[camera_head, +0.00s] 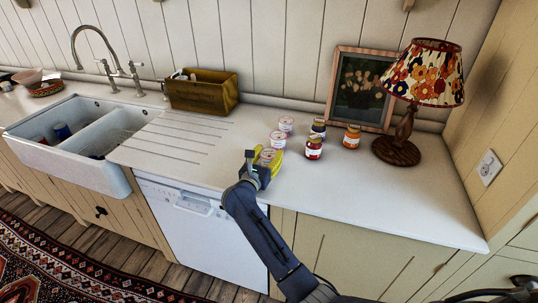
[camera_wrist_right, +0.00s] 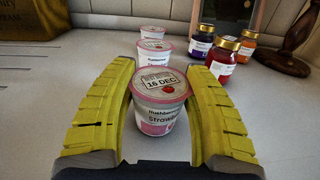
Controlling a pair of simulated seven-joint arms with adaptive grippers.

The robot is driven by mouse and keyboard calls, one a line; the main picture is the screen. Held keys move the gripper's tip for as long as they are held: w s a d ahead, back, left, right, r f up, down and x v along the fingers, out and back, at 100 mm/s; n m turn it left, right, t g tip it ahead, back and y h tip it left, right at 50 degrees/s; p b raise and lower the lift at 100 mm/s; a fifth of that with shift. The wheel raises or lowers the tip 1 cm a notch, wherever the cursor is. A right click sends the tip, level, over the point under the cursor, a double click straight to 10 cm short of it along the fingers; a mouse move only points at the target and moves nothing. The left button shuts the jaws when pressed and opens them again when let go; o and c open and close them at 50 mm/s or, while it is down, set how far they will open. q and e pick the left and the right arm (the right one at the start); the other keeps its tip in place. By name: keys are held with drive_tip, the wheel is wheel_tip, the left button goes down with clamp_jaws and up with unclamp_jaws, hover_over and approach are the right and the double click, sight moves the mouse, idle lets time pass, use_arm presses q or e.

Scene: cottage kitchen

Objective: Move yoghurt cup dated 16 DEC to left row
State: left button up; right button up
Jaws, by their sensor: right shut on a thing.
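The yoghurt cup dated 16 DEC (camera_wrist_right: 160,100) stands upright between the yellow fingers of my right gripper (camera_wrist_right: 158,115), which is shut on it. In the head view the cup (camera_head: 268,155) is partly hidden by my right gripper (camera_head: 267,162), low over the counter. Two more pink-rimmed yoghurt cups stand in line behind it in the wrist view: a nearer cup (camera_wrist_right: 153,54) and a farther cup (camera_wrist_right: 152,33). In the head view they are the nearer cup (camera_head: 278,139) and the farther cup (camera_head: 286,123). My left gripper is not in view.
Right of the cups stand a red jar (camera_head: 313,148), a dark jar (camera_head: 318,128) and an orange jar (camera_head: 352,137). A lamp (camera_head: 398,148), a picture frame (camera_head: 360,90) and a wooden box (camera_head: 202,92) stand farther back. The sink (camera_head: 70,135) is at left.

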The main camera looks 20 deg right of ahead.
sight(265, 160)
drive_tip(key=shift+f, duration=0.1)
drive_tip(key=o, duration=1.3)
drive_tip(key=shift+c, duration=0.2)
drive_tip(key=shift+a, duration=0.1)
drive_tip(key=shift+v, duration=2.7)
